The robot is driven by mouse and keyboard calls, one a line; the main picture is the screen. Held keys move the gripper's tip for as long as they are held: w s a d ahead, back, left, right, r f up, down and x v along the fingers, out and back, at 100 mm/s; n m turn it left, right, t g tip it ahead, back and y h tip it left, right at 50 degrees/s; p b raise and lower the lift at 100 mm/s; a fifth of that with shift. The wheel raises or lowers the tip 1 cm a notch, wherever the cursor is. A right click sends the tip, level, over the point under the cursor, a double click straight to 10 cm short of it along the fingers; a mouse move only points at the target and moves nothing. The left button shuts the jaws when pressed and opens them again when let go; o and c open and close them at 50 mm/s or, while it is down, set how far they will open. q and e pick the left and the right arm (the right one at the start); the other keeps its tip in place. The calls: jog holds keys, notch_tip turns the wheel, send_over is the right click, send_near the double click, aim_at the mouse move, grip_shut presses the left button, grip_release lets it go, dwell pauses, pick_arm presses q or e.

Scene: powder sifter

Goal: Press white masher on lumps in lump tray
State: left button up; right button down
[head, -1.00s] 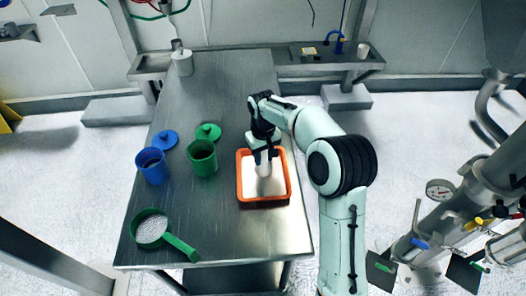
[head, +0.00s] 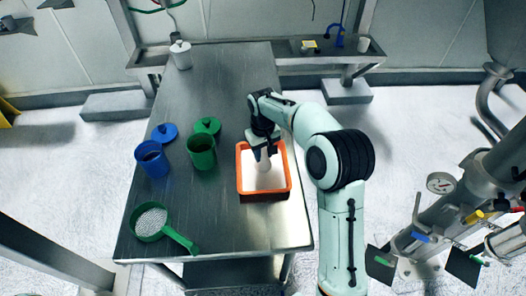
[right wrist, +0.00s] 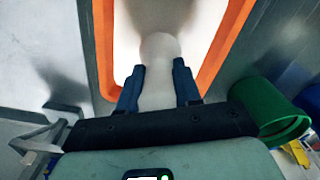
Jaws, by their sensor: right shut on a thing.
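The orange lump tray (head: 286,185) with a white inside stands near the right edge of the steel table. My right gripper (head: 264,150) is over the tray, shut on the white masher (head: 264,160), which points down into the tray. In the right wrist view the masher (right wrist: 158,70) sits between the two blue fingers of my right gripper (right wrist: 158,85), above the tray's white floor, with the orange tray rim (right wrist: 103,50) on both sides. I cannot tell whether the masher touches the tray floor. No separate lumps can be made out. My left gripper is not in view.
A green cup (head: 201,152) and blue cup (head: 152,158) stand left of the tray, with a green lid (head: 207,125) and blue lid (head: 164,132) behind them. A green-handled sieve (head: 151,222) lies front left. A white canister (head: 181,54) stands far back. The table middle is clear.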

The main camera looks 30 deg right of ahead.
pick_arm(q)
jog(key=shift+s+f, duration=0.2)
pick_arm(e)
jog(key=shift+f, duration=0.6)
jog(key=shift+r, duration=0.1)
jog(key=shift+w+r+p, duration=0.15)
jog(key=shift+r+p, duration=0.95)
jog(key=shift+r, duration=2.6)
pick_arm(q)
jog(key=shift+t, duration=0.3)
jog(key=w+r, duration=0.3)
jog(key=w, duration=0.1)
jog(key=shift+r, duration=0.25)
pick_arm(e)
jog(key=shift+s+a, duration=0.1)
jog(key=shift+s, duration=0.1)
